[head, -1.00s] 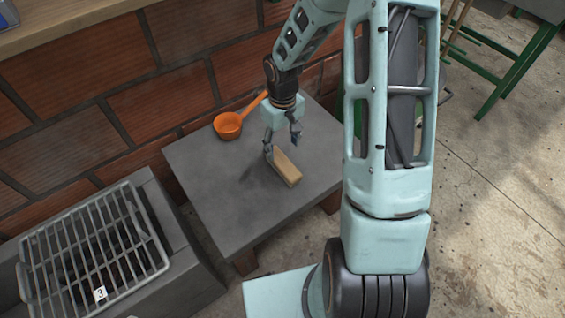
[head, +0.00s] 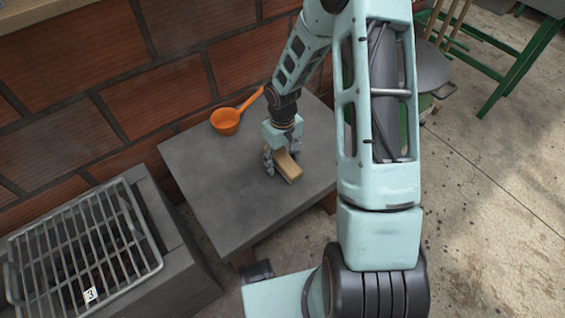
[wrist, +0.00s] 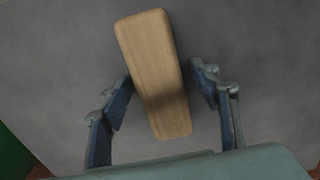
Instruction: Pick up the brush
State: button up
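The brush shows as a pale wooden block (head: 288,168) on the grey table (head: 205,185). In the wrist view the wooden block (wrist: 152,75) lies lengthwise between the fingers, with its far end reaching beyond them. No bristles are visible. My gripper (head: 281,160) is low over the block with one finger on each side. In the wrist view my gripper (wrist: 165,95) is open, with a gap between each finger and the block. The gap looks small on the left and somewhat wider on the right.
An orange ladle (head: 226,121) lies at the table's back edge by the brick wall (head: 160,100). A metal grill rack (head: 85,245) stands at the lower left. The table's left part is clear. A dark round pan (head: 432,70) is behind my arm.

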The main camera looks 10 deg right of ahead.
aim_at(282, 158)
jog(key=c, duration=1.3)
jog(key=shift+r+p, duration=0.3)
jog(key=shift+r, duration=0.2)
notch_tip(282, 158, up, 2)
jog(key=shift+r+p, duration=0.15)
jog(key=shift+p, duration=0.5)
jog(key=s+a+r+p, duration=0.3)
jog(key=s+a+r, duration=0.5)
jog(key=a, duration=0.3)
jog(key=shift+a+r+p, duration=0.2)
jog(key=shift+r+p, duration=0.1)
jog(key=shift+r, duration=0.6)
jog(key=shift+s, duration=0.1)
